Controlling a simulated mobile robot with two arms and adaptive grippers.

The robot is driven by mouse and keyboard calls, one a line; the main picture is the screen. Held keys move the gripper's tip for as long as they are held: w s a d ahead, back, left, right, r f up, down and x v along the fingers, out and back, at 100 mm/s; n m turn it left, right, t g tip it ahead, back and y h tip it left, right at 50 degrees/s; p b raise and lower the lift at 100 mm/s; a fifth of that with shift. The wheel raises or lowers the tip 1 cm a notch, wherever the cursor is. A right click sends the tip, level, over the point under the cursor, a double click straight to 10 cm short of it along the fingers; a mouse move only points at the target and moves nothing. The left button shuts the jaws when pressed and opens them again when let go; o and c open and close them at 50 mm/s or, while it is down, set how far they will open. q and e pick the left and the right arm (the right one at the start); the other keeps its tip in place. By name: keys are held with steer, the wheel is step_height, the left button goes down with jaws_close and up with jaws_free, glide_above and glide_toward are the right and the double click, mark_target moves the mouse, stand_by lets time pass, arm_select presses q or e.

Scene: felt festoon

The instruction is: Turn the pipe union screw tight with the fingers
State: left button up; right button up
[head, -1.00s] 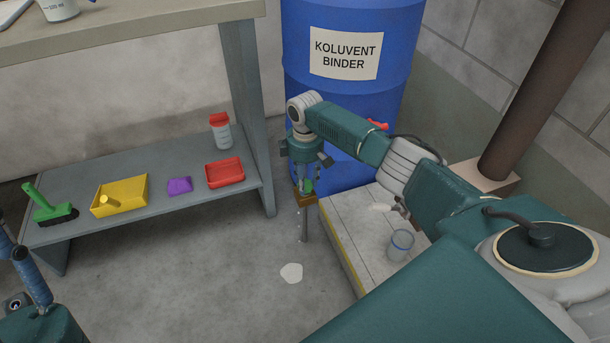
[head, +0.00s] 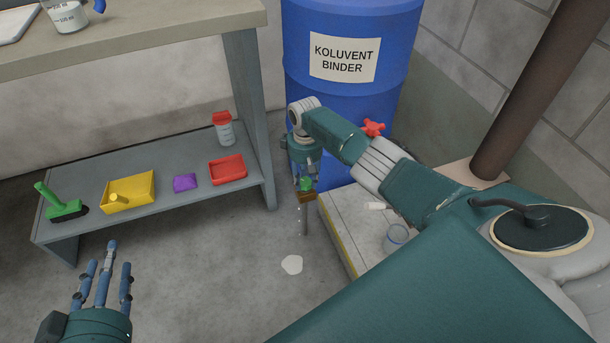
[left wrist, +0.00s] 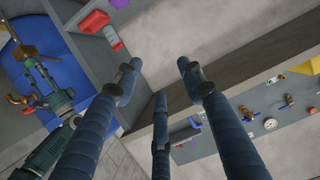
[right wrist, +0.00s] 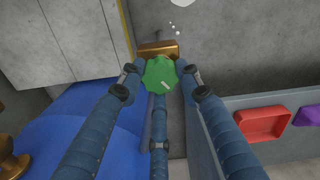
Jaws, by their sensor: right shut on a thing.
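My right gripper (head: 306,180) is at the front of the blue drum, fingers pointing down. In the right wrist view, its fingers (right wrist: 160,80) are closed around a green lobed knob (right wrist: 159,74) with a small pale mark on top. The knob sits against a brass-coloured fitting (right wrist: 157,49); the fitting also shows in the head view (head: 307,197), with a grey upright piece below it. The fingers hide part of the knob's sides. My left gripper (head: 107,265) is open and empty at lower left, in front of the shelf; its spread fingers also show in the left wrist view (left wrist: 160,85).
The blue drum (head: 345,95) labelled KOLUVENT BINDER has a red valve handle (head: 373,128). A pale puddle (head: 291,264) lies on the floor. A pale platform (head: 350,220) bears a glass jar (head: 396,238). The shelf (head: 85,228) holds a brush, trays and a bottle.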

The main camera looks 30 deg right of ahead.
mark_target(306, 182)
steer(key=m, duration=0.2)
steer(key=m+p, duration=0.1)
steer(key=m, duration=0.2)
steer(key=shift+s+f+m+p, duration=0.1)
steer(key=shift+s+m+p, duration=0.25)
steer(key=shift+m+p, duration=0.05)
arm_select(q)
steer(key=s+a+f+g+y, duration=0.1)
steer(key=s+a+f+g, duration=0.1)
steer(key=s+f+g, duration=0.1)
steer(key=s+a+f+g, duration=0.1)
steer(key=s+f+g, duration=0.2)
steer(key=s+f, duration=0.3)
steer(key=shift+s+a+f+y, duration=0.3)
steer(key=shift+a+f+y, duration=0.1)
steer(key=shift+f, duration=0.3)
arm_select(e)
steer(key=shift+f+m, duration=0.1)
steer(key=shift+m, duration=0.7)
steer(key=o, duration=1.2)
steer(key=shift+c, duration=0.2)
steer(key=shift+w, duration=0.15)
steer(key=shift+r, duration=0.2)
steer(key=shift+w+r, duration=0.15)
steer(key=shift+r, duration=0.35)
step_height(306, 182, up, 11)
